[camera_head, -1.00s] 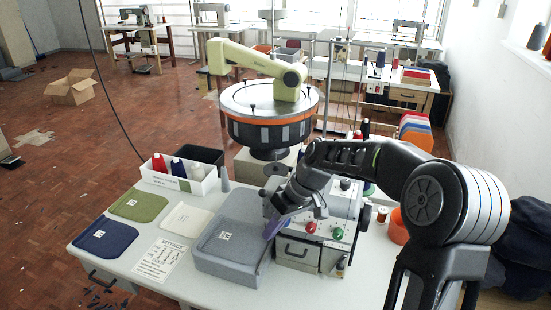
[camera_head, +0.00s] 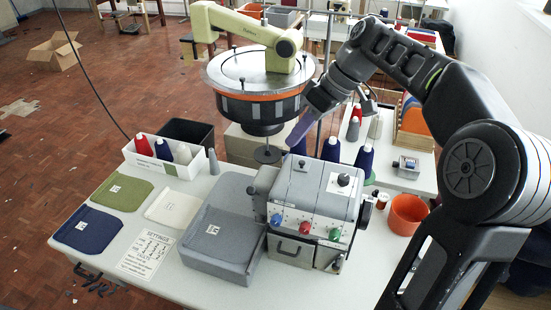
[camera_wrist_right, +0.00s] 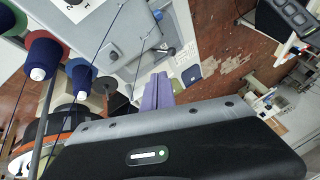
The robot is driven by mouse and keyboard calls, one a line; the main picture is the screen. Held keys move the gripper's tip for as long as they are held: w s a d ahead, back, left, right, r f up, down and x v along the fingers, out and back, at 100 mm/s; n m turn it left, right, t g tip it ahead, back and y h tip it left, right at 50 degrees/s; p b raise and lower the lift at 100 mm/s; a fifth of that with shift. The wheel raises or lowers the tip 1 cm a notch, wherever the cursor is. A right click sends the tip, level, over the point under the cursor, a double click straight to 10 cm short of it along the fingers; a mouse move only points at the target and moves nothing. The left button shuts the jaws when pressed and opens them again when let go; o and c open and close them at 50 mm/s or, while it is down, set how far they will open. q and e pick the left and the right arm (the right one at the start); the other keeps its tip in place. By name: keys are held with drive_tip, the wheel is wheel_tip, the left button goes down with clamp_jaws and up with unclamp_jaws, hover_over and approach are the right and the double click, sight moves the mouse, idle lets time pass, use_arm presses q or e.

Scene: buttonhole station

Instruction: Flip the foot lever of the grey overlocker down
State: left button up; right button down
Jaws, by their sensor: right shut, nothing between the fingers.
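The grey overlocker (camera_head: 318,200) stands on the white table, with blue, red and green dials on its front and a black knob on top. It also shows in the right wrist view (camera_wrist_right: 125,35). I cannot clearly pick out its foot lever or tell its position. My right gripper (camera_head: 297,138) has purple fingers, shut and empty, above and behind the machine's left end, seemingly apart from it. The fingers also show in the right wrist view (camera_wrist_right: 157,90). My left gripper is out of view.
A round machine with an orange band (camera_head: 258,97) stands close behind. Thread cones (camera_head: 364,158) and thin rods rise behind the overlocker. An orange pot (camera_head: 407,214) is at right; a white bin (camera_head: 160,163) at left.

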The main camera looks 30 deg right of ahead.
sight(254, 188)
drive_tip(key=b+x, duration=0.5)
drive_tip(key=shift+f+b, duration=0.25)
drive_tip(key=shift+b, duration=0.15)
drive_tip(key=a+f, duration=0.1)
drive_tip(key=f, duration=0.1)
drive_tip(key=a+f+p, duration=0.1)
drive_tip(key=a+f, duration=0.3)
drive_tip(key=shift+w+a+p, duration=0.2)
drive_tip(key=shift+w+p, duration=0.15)
drive_tip(key=shift+w, duration=0.05)
drive_tip(key=shift+s+a+f+h+b, duration=0.1)
drive_tip(key=shift+s+a+h+b, duration=0.15)
drive_tip(key=shift+b, duration=0.6)
drive_tip(key=s+a+f+n+t+h+b, duration=0.1)
drive_tip(key=t+h+b, duration=0.1)
drive_tip(key=b, duration=0.5)
drive_tip(key=s+a+f+n+t+h+b, duration=0.1)
drive_tip(key=a+t+h+b, duration=0.1)
drive_tip(key=b, duration=0.5)
drive_tip(key=shift+s+a+f+t+h, duration=0.1)
drive_tip(key=shift+s+f+t+h, duration=0.2)
drive_tip(key=shift+s+f+h, duration=0.1)
drive_tip(key=shift+r, duration=0.1)
